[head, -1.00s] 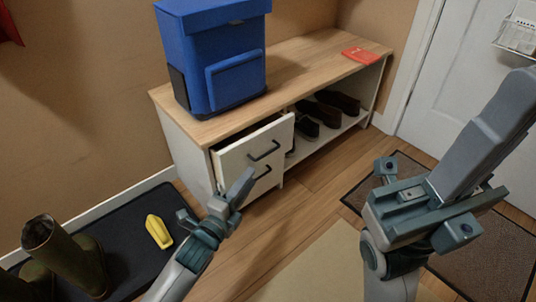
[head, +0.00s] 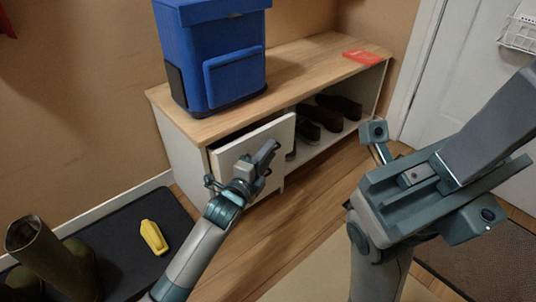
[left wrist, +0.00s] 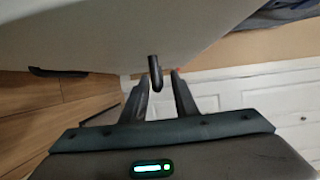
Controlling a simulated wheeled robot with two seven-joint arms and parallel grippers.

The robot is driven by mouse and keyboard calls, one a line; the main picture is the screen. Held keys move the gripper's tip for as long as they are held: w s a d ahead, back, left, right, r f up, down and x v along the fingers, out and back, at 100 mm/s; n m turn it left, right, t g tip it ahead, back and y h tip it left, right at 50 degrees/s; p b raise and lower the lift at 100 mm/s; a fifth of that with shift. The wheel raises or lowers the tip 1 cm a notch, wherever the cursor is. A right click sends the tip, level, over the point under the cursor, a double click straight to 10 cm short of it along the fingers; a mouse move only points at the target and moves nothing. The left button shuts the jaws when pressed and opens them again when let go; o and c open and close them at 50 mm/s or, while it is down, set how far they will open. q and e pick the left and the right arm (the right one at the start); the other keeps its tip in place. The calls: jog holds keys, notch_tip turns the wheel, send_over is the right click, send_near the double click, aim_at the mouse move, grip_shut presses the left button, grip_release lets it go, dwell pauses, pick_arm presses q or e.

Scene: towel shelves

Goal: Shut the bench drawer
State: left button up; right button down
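The bench drawer (head: 222,155) is the upper white drawer at the left end of the bench. It stands partly open, with a dark gap above its front. My left gripper (head: 268,152) is at the drawer front and covers its dark handle in the head view. In the left wrist view, the black handle (left wrist: 155,66) reaches down to the fingertips of my left gripper (left wrist: 164,80). The fingers are apart, with the handle's end near the left one. My right gripper (head: 515,105) is large and close at the right, away from the bench; its finger gap does not show.
The wood-topped bench (head: 312,62) carries a blue bag (head: 232,60) and a red booklet (head: 362,57). Dark shoes (head: 325,114) sit in its open shelf. Boots (head: 45,255) and a yellow object (head: 153,237) are on a dark mat (head: 115,245). The wood floor before the bench is clear.

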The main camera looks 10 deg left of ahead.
pick_arm(q)
grip_shut()
jog(key=shift+r, duration=0.1)
dwell(1.4)
